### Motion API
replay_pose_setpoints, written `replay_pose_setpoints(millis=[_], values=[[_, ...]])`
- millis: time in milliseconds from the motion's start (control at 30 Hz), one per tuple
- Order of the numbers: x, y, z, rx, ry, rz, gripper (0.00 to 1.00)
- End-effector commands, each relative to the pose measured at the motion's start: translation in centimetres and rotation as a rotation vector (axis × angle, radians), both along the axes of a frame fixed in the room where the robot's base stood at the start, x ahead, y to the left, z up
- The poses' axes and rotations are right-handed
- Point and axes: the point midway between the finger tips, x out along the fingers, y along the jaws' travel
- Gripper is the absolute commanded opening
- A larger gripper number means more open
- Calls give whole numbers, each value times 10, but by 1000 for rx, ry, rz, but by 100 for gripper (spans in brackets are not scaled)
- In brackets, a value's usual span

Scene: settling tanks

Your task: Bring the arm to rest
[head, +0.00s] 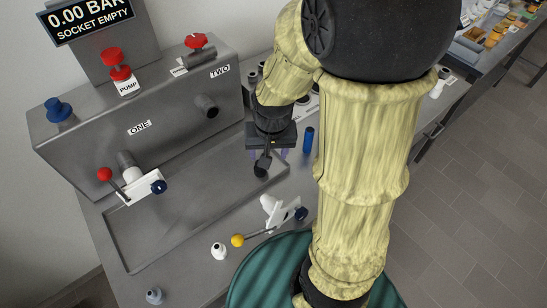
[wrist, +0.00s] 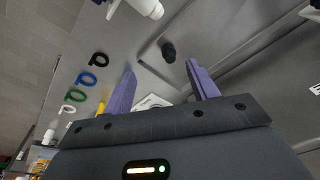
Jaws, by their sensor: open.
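My arm in its yellow cover comes down in the head view to my gripper (head: 268,152), which hangs over the tray area of the bench. In the wrist view my gripper (wrist: 162,78) has its two purple fingers apart, with nothing held between them. A small black piece (wrist: 168,52) shows beyond the fingertips. In the head view a black piece (head: 262,166) appears just under the gripper; whether they touch I cannot tell. Part of the bench behind my arm is hidden.
A grey tank block (head: 90,140) stands left, with a red-ball lever valve (head: 140,192) at ONE. A yellow-ball lever valve (head: 285,215), a white fitting (head: 219,251) and a blue cylinder (head: 308,140) are on the bench. Coloured rings (wrist: 86,77) lie left in the wrist view.

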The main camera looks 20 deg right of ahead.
Motion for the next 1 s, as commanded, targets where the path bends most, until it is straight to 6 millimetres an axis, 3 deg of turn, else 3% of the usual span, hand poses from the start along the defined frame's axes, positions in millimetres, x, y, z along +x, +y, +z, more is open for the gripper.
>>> replay_pose_setpoints(millis=[100, 233, 1000], values=[[-27, 0, 10, -34, -42, 166, 59], [-39, 0, 13, -53, -59, 250, 59], [-39, 0, 13, -56, -59, 257, 59]])
